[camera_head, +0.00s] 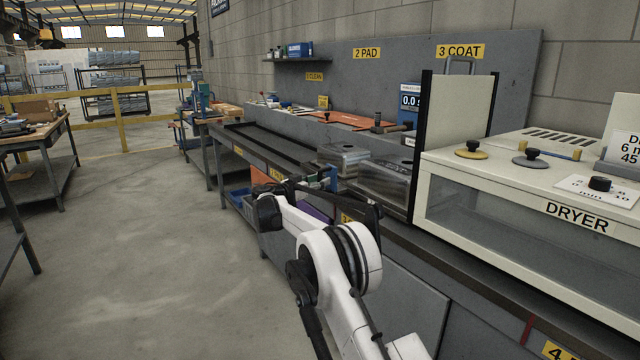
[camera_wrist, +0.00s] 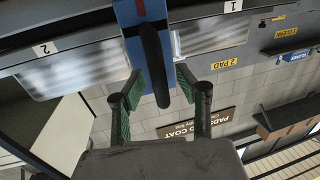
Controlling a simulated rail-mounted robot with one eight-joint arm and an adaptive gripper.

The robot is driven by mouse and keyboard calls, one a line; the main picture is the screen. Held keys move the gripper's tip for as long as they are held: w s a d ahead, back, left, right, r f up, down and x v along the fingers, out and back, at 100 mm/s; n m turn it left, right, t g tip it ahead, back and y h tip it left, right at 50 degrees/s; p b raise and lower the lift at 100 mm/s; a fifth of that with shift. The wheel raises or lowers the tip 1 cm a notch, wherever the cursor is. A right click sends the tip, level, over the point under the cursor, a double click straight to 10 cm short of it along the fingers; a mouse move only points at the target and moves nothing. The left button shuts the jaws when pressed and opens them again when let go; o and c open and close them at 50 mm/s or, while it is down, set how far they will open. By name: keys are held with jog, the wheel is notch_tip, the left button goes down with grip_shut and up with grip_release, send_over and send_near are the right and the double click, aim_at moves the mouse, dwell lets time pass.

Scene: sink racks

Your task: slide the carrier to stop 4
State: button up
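The carrier shows as a blue block (camera_head: 328,178) on the dark rail (camera_head: 400,232) along the bench front, between the second and third yellow rail labels. In the wrist view the blue carrier (camera_wrist: 132,14) has a red mark and an upright black handle (camera_wrist: 153,55). My gripper (camera_wrist: 160,73) has its green-padded fingers on either side of the handle, with gaps visible, so it looks open. In the head view my gripper (camera_head: 318,186) is beside the carrier, partly hidden by my arm. The stop 4 label (camera_head: 562,352) is at the lower right, cut off by the frame.
Metal-lidded tanks (camera_head: 343,157) stand behind the rail. The cream dryer (camera_head: 520,205) stands right of them, with a raised panel (camera_head: 462,110) at its left end. A red mark (camera_head: 528,330) is on the rail near label 4.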

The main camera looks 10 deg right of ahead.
jog(key=shift+w+d, duration=0.1)
jog(key=shift+d, duration=0.05)
grip_shut()
dwell(0.5)
